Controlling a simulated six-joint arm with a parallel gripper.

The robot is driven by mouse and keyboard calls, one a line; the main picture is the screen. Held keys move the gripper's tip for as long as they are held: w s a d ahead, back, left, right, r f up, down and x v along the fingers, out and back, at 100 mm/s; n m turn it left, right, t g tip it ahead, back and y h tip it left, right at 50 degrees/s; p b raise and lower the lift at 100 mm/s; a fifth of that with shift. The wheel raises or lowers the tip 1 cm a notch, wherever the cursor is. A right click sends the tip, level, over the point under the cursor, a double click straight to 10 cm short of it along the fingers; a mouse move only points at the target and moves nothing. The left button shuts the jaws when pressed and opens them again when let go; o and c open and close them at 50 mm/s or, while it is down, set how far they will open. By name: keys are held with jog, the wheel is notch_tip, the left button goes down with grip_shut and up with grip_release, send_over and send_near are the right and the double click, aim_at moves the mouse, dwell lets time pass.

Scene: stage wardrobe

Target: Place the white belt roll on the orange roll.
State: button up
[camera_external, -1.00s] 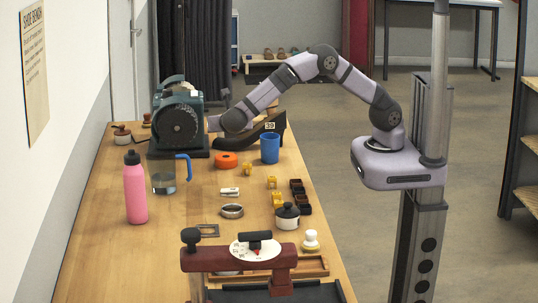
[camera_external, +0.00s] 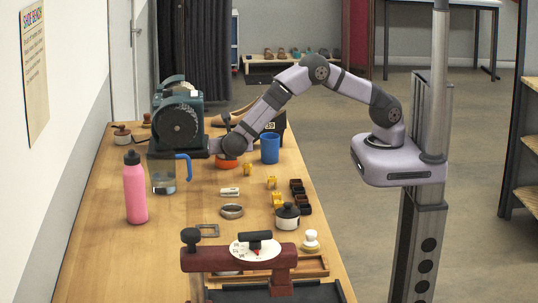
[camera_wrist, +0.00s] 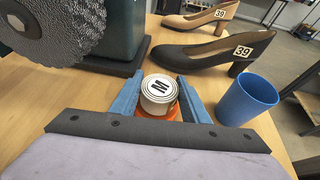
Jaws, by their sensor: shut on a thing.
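The white belt roll (camera_wrist: 158,87), with a black mark on its top, is between the blue fingers of my gripper (camera_wrist: 158,95) in the wrist view. My gripper is shut on it. The orange roll (camera_wrist: 174,114) shows directly under the white roll, mostly covered by it and the fingers. In the external view the orange roll (camera_external: 226,164) stands on the bench below my wrist, its top hidden by my arm. The white roll is hidden there. I cannot tell if the two rolls touch.
A blue cup (camera_wrist: 246,99) stands close to the right of my gripper. A dark heeled shoe (camera_wrist: 212,54) is just beyond, with a tan shoe (camera_wrist: 202,18) behind it. The grinding machine (camera_external: 178,122) is at the left. A pink bottle (camera_external: 135,188) stands nearer the front.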

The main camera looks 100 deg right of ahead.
jog(key=o, duration=1.1)
jog(key=shift+f, duration=0.1)
jog(key=shift+a, duration=0.1)
jog(key=w+b+v, duration=0.1)
jog(key=b+v, duration=0.1)
jog(key=v, duration=1)
jog(key=shift+s+b, duration=0.35)
jog(key=shift+s, duration=0.1)
